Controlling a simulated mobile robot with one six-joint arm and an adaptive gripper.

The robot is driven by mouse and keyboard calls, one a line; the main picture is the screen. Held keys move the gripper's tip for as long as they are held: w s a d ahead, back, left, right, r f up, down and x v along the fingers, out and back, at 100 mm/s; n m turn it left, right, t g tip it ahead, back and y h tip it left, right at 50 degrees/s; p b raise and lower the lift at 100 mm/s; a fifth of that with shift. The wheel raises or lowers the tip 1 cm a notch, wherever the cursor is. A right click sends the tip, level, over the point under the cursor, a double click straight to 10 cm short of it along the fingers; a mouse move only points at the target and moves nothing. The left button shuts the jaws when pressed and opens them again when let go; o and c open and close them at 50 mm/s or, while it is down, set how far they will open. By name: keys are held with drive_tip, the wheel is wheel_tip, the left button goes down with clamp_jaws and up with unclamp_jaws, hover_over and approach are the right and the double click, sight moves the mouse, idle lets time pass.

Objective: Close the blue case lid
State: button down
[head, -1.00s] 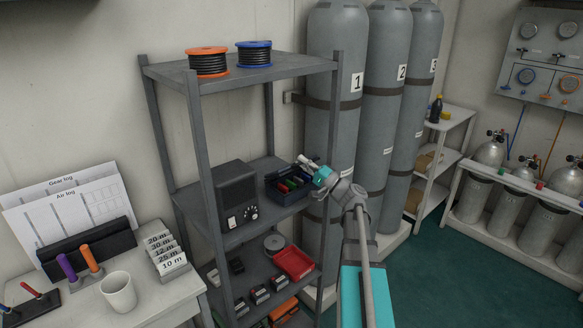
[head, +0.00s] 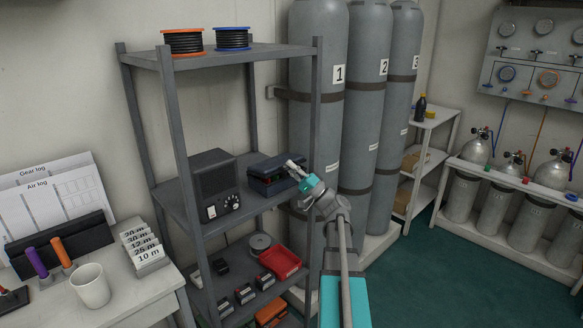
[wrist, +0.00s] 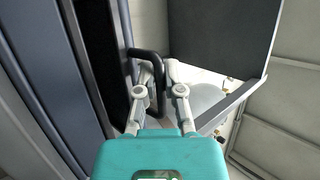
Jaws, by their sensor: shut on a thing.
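The dark blue case (head: 268,187) stands on the middle shelf of the grey rack in the head view. Its lid (head: 265,163) is tilted low over the box, with a narrow gap at the front where a little colour of the contents shows. My gripper (head: 291,166) is at the lid's front right side. In the wrist view my gripper (wrist: 161,82) is shut on the black loop handle (wrist: 149,53), which passes between its fingers. The blue-grey case surface (wrist: 45,60) fills the left of that view. Most of the case's contents are hidden.
A dark radio-like box (head: 214,182) stands just left of the case. A rack post (head: 315,110) rises close beside my gripper, and tall grey cylinders (head: 318,60) stand behind it. A red tray (head: 280,261) is on the shelf below.

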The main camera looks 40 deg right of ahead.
drive_tip(key=shift+s+f+b, duration=0.15)
drive_tip(key=shift+f+b, duration=0.4)
drive_tip(key=shift+f, duration=0.2)
drive_tip(key=shift+s+f+b, duration=0.15)
drive_tip(key=shift+f+b, duration=0.4)
drive_tip(key=shift+f, duration=0.2)
drive_tip(key=c, duration=1)
unclamp_jaws()
drive_tip(key=shift+s+f, duration=0.1)
